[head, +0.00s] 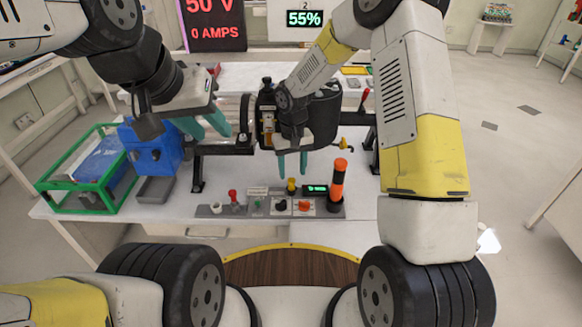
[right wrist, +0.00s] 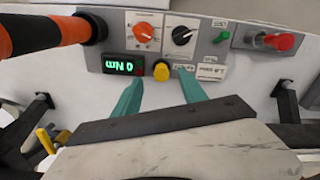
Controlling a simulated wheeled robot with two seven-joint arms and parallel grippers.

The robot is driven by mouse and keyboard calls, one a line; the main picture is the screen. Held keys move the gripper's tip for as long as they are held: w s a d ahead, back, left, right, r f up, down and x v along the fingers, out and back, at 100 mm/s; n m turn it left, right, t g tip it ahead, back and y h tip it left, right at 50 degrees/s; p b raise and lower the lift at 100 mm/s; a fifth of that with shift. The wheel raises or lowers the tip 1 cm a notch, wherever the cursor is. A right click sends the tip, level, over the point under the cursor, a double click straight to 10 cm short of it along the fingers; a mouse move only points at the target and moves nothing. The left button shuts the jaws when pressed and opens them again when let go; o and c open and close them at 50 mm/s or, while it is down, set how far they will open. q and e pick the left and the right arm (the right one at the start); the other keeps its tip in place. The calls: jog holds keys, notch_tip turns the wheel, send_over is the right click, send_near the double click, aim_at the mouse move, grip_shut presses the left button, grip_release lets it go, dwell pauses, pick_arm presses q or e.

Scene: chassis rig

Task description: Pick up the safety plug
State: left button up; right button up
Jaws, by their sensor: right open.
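No part is labelled as the safety plug; I cannot tell for sure which it is. A yellow knob-shaped piece (head: 291,185) stands on the control panel at the table's front, and a red-topped piece (head: 232,196) stands further left on it. My right gripper (head: 292,168) points down, open and empty, just above the yellow piece. In the right wrist view, the yellow piece (right wrist: 161,70) lies beyond and between the fingertips (right wrist: 160,84), apparently untouched. The red piece (right wrist: 279,41) sits at the right. My left gripper (head: 208,130) hangs at the left with its fingers apart, empty.
The panel (head: 257,206) also carries an orange-and-black handled tool (head: 337,185), knobs and a green readout (head: 315,189). A blue vise-like block (head: 150,148), a grey tray (head: 155,189) and a green-framed box (head: 75,203) stand at the left. A dark rig is behind.

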aim_at(292, 180)
jog(key=f, duration=0.4)
jog(key=shift+w+a+f, duration=0.15)
jog(key=shift+w+f, duration=0.05)
jog(key=shift+f, duration=0.05)
jog(key=shift+c, duration=0.2)
grip_shut()
